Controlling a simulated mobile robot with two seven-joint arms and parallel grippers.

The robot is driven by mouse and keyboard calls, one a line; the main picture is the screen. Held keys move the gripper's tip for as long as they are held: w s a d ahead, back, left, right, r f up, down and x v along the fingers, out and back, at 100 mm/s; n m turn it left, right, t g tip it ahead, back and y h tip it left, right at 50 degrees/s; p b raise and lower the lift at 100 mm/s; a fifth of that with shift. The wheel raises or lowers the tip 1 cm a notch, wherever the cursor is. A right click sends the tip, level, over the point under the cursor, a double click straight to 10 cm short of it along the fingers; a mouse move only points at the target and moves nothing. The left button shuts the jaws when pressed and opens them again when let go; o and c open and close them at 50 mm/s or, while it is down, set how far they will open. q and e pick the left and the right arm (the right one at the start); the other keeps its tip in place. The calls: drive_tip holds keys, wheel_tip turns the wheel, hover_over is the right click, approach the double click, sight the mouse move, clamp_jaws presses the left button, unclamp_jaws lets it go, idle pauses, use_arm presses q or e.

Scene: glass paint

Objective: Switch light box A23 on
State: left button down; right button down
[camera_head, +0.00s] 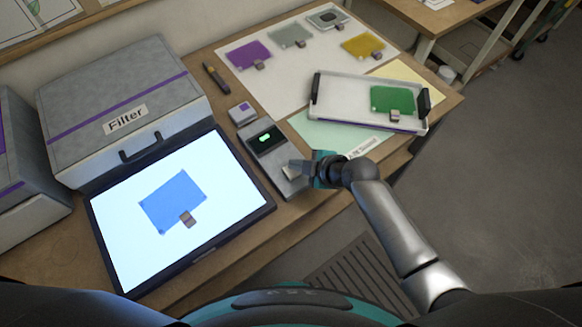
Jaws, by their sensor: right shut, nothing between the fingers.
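A flat light box (240,187) with a dark frame lies on the table at the left, its panel glowing white. A blue glass piece (172,200) with a small brown tab lies on the panel. To its right is a grey control unit (258,164) with a dark display showing a lit green mark (265,138). My right gripper (290,172) is shut and empty at the near end of this unit and hides part of it. I cannot tell whether it touches the unit. The label A23 is not readable. My left gripper is not in view.
A grey box labelled Filter (125,75) stands behind the light box. A white tray (345,112) with a green piece (392,101) lies right of the unit. A white sheet (290,88) holds several coloured pieces. A dark marker (215,77) lies nearby.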

wheel_tip(320, 180, up, 6)
drive_tip(key=p, duration=0.5)
drive_tip(key=shift+a, duration=0.1)
